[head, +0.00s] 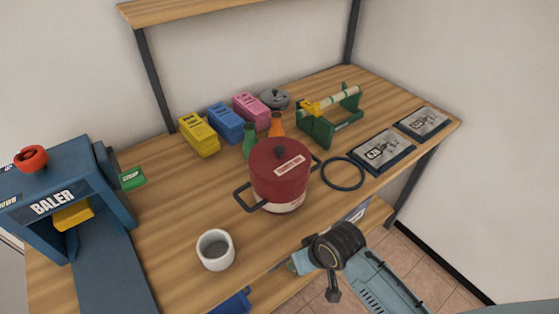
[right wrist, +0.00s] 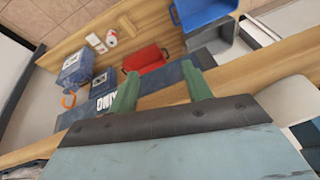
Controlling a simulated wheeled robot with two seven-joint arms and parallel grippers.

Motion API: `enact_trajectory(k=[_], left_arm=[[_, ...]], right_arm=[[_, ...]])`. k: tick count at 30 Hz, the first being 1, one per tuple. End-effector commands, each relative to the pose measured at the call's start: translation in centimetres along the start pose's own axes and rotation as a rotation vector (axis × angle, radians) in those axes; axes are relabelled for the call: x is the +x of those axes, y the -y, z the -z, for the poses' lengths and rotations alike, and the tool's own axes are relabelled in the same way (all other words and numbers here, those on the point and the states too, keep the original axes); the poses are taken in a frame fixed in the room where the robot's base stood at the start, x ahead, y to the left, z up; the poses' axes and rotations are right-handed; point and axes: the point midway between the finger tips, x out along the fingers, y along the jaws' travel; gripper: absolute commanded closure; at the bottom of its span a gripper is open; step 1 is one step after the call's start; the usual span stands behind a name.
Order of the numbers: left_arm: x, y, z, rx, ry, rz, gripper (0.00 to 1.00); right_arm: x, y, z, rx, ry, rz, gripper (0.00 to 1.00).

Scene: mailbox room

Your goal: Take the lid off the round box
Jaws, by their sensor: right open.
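The round box (head: 280,190) stands upright on the wooden bench in the middle of the head view. It is dark red with a paper label, a paler lower part and dark side handles. Its red lid (head: 262,158) with a dark knob sits on top. My right gripper (head: 296,263) is at the bench's front edge, below and to the right of the box, apart from it. The right wrist view shows its two green fingers (right wrist: 160,88) spread with nothing between them; the round box is not in that view. My left gripper is not in view.
A white cup (head: 215,250) stands in front of the box. A dark ring (head: 343,174) lies to its right. Bottles and coloured packs (head: 199,135) stand behind, with a green stand (head: 330,118) at back right. A blue baler (head: 60,200) stands left. Bare bench lies left of the box.

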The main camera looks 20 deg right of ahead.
Motion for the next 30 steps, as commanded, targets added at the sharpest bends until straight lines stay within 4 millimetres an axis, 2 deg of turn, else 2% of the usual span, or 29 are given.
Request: enact_trajectory(k=[1,8,10,12,20,26,30], left_arm=[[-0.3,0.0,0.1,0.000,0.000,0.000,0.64],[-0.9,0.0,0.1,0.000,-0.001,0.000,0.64],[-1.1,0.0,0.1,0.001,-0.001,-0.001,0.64],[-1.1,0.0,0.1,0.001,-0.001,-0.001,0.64],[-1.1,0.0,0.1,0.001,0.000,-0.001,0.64],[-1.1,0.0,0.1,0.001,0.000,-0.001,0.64],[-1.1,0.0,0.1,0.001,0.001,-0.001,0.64]], right_arm=[[-1.8,0.6,0.9,-0.009,-0.013,0.009,0.51],[-8.7,3.0,3.4,-0.047,-0.043,0.044,0.51],[-11.2,4.1,4.8,-0.068,-0.057,0.062,0.51],[-12.1,4.8,6.0,-0.080,-0.057,0.076,0.51],[-13.5,6.5,10.6,-0.101,-0.044,0.099,0.51],[-15.7,6.9,15.6,-0.102,-0.019,0.068,0.51],[-18.3,6.1,19.4,-0.071,0.008,0.002,0.51]])
